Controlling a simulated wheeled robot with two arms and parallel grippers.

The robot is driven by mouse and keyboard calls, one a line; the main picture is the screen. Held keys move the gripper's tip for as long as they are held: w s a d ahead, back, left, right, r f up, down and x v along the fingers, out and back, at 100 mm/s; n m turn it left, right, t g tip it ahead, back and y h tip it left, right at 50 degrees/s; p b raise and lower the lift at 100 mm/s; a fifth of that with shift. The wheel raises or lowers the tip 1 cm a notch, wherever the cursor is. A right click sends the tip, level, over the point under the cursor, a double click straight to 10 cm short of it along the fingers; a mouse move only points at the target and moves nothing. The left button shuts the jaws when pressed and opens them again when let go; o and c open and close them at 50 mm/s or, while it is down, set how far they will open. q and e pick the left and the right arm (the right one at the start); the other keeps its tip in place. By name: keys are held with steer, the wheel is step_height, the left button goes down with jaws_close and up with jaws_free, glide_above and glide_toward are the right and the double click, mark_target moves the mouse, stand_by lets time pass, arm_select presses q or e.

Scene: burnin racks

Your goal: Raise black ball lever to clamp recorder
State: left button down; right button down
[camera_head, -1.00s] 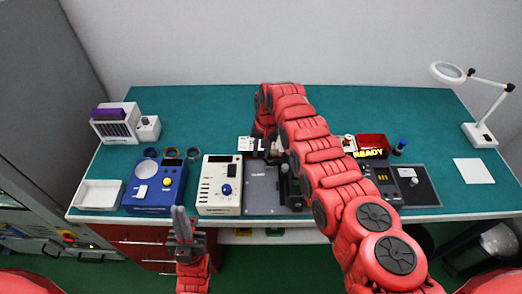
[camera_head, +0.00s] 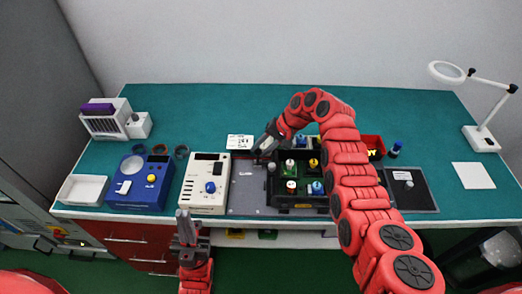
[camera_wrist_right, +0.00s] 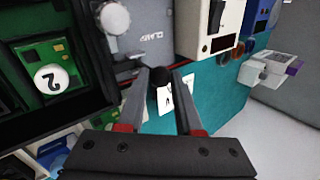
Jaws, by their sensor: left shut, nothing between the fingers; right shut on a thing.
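The black ball (camera_wrist_right: 160,77) of the lever sits between the fingertips of my right gripper (camera_wrist_right: 160,85) in the right wrist view. In the head view my right gripper (camera_head: 264,145) is at the back left corner of an open black case (camera_head: 300,209) holding green boards with coloured knobs. The case, which may be the recorder, stands on a grey plate (camera_head: 245,190) with a clamp label. The lever's shaft is mostly hidden by the gripper. My left gripper (camera_head: 184,222) is shut and empty, in front of the table edge.
A white meter (camera_head: 207,182) and a blue device (camera_head: 142,183) stand left of the plate. A white card (camera_head: 240,142) lies behind it.

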stand_by(0.3)
steer(key=c, duration=0.6)
jaws_free()
steer(key=shift+d, duration=0.1)
steer(key=b+v, duration=0.4)
steer(key=v, duration=1.3)
steer(key=shift+d+r, duration=0.1)
